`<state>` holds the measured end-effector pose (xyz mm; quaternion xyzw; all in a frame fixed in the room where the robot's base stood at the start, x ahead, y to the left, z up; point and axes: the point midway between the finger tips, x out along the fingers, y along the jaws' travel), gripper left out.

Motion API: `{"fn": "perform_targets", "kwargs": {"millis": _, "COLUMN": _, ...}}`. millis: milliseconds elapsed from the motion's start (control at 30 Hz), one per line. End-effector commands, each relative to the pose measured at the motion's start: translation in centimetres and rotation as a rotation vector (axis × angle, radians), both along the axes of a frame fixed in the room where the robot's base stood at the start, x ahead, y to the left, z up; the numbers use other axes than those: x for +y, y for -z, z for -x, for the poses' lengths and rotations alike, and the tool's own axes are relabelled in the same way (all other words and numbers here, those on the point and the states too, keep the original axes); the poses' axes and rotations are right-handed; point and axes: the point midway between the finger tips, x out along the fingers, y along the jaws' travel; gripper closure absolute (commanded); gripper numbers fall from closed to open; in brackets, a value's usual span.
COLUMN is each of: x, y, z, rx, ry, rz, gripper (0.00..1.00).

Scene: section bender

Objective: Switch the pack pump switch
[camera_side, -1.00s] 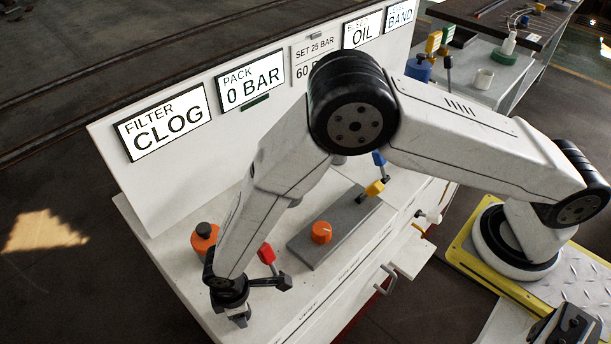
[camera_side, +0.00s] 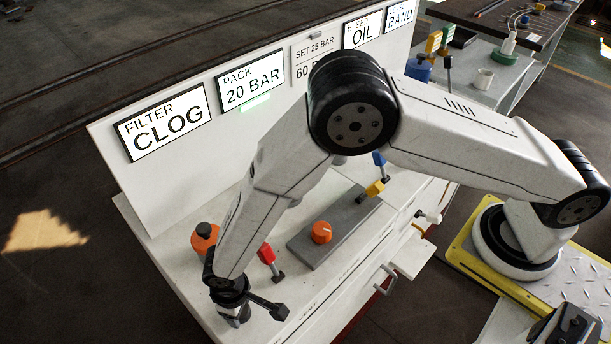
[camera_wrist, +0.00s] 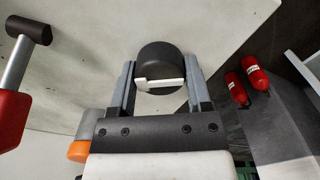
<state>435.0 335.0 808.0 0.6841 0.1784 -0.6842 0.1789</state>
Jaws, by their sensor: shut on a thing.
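In the wrist view, a round black knob with a white pointer bar (camera_wrist: 160,60) sits between the two grey fingers of my gripper (camera_wrist: 160,78). The fingers are shut on it from both sides. It appears to be the pack pump switch; no label for it shows. In the side view my gripper (camera_side: 233,314) is low at the near left corner of the white bench, and the knob is hidden under it. The pack display (camera_side: 251,80) reads 20 BAR, and a green lamp (camera_side: 255,103) below it is lit.
A red-handled lever (camera_side: 266,254) stands close right of my gripper. An orange part with a black top (camera_side: 204,239) stands behind it. An orange knob (camera_side: 321,232) sits on a grey block. The filter display (camera_side: 163,122) reads CLOG. Red cylinders (camera_wrist: 236,88) show in the wrist view.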

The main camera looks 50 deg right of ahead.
Motion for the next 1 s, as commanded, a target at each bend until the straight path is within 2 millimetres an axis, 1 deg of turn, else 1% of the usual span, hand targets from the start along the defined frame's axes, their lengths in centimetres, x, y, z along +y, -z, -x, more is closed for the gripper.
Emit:
{"fn": "perform_targets", "kwargs": {"millis": 267, "x": 0.0, "y": 0.0, "z": 0.0, "rx": 0.0, "ry": 0.006, "rz": -0.001, "gripper": 0.96}}
{"fn": "perform_targets", "kwargs": {"millis": 300, "x": 0.0, "y": 0.0, "z": 0.0, "rx": 0.0, "ry": 0.007, "rz": -0.001, "gripper": 0.34}}
{"fn": "perform_targets", "kwargs": {"millis": 367, "x": 0.0, "y": 0.0, "z": 0.0, "rx": 0.0, "ry": 0.006, "rz": -0.001, "gripper": 0.15}}
{"fn": "perform_targets", "kwargs": {"millis": 400, "x": 0.0, "y": 0.0, "z": 0.0, "rx": 0.0, "ry": 0.006, "rz": -0.001, "gripper": 0.02}}
{"fn": "perform_targets", "kwargs": {"millis": 767, "x": 0.0, "y": -0.1, "z": 0.0, "rx": 0.0, "ry": 0.003, "rz": -0.001, "gripper": 0.02}}
{"fn": "perform_targets", "kwargs": {"millis": 1000, "x": 0.0, "y": -1.1, "z": 0.0, "rx": 0.0, "ry": 0.003, "rz": -0.001, "gripper": 0.02}}
